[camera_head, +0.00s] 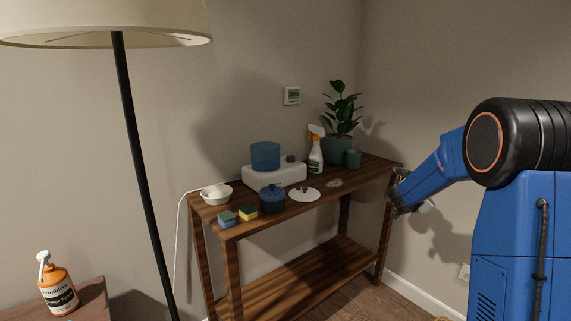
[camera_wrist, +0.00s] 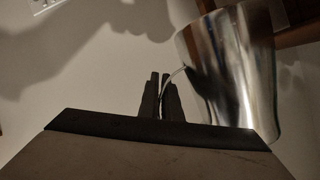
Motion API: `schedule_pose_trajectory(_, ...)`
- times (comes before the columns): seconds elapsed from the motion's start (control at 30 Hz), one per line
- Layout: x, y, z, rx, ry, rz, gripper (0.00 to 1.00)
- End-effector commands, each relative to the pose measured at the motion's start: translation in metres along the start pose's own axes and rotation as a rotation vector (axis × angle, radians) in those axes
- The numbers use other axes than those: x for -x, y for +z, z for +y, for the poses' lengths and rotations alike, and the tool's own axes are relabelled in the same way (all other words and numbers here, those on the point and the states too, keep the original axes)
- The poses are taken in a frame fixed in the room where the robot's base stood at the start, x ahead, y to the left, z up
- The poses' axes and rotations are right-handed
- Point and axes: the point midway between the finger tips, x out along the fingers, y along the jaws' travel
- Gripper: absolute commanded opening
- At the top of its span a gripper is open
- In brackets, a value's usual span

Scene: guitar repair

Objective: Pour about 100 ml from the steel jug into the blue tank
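The steel jug (camera_wrist: 236,75) fills the right side of the wrist view, shiny, with its thin curved handle reaching toward my fingers. My gripper (camera_wrist: 162,95) has its dark fingers close together at the handle and appears shut on it. In the head view my gripper (camera_head: 398,202) is at the right, beyond the right end of the wooden table; the jug is hard to make out there. The blue tank (camera_head: 265,156), a translucent cylinder, stands on a white base (camera_head: 274,175) on the table, well left of my gripper. The liquid inside the jug is hidden.
A floor lamp (camera_head: 137,165) stands left.

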Motion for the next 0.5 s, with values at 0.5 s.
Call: schedule_pose_trajectory(0.5, -0.009, 0.203, 0.058, 0.092, -0.210, -0.140, 0.00)
